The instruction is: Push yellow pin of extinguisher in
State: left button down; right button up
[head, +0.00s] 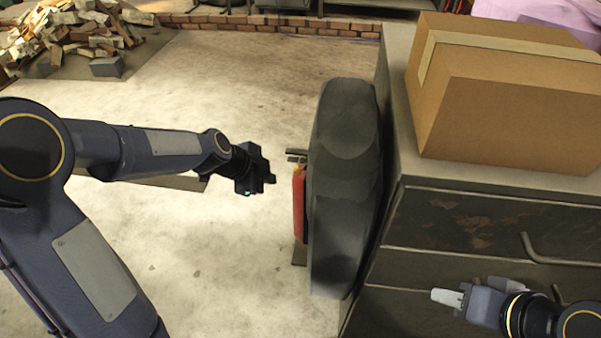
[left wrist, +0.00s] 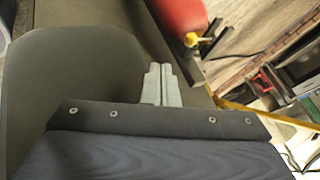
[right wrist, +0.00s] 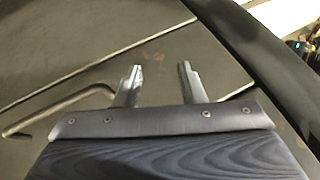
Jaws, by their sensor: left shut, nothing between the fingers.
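The red extinguisher (head: 299,203) shows as a narrow strip at the left edge of a dark rounded upright object, which hides most of it. In the left wrist view the extinguisher's red body (left wrist: 180,14) is at the top, with the yellow pin (left wrist: 192,40) at its end beside a black handle (left wrist: 213,36). My left gripper (head: 271,180) is to the left of the extinguisher, apart from it. Its fingers (left wrist: 161,82) are together and empty, clear of the pin. My right gripper (head: 447,298) is in front of the drawers, fingers (right wrist: 159,78) spread and empty.
The dark rounded object (head: 345,190) stands against a dark drawer cabinet (head: 480,220) with a bar handle (head: 560,252). A cardboard box (head: 510,110) sits on the cabinet. A rubble pile (head: 75,35) lies back left. The pale floor around my left gripper is mostly open.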

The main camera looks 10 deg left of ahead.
aim_at(295, 169)
pick_arm(q)
jog(key=w+d+f+b, duration=0.2)
jog(key=w+d+f, duration=0.2)
jog(key=w+f, duration=0.4)
jog(key=shift+w+f, duration=0.3)
jog(key=shift+w, duration=0.35)
jog(key=shift+w+b, duration=0.3)
jog(key=shift+w, duration=0.95)
jog(key=shift+w+a, duration=0.1)
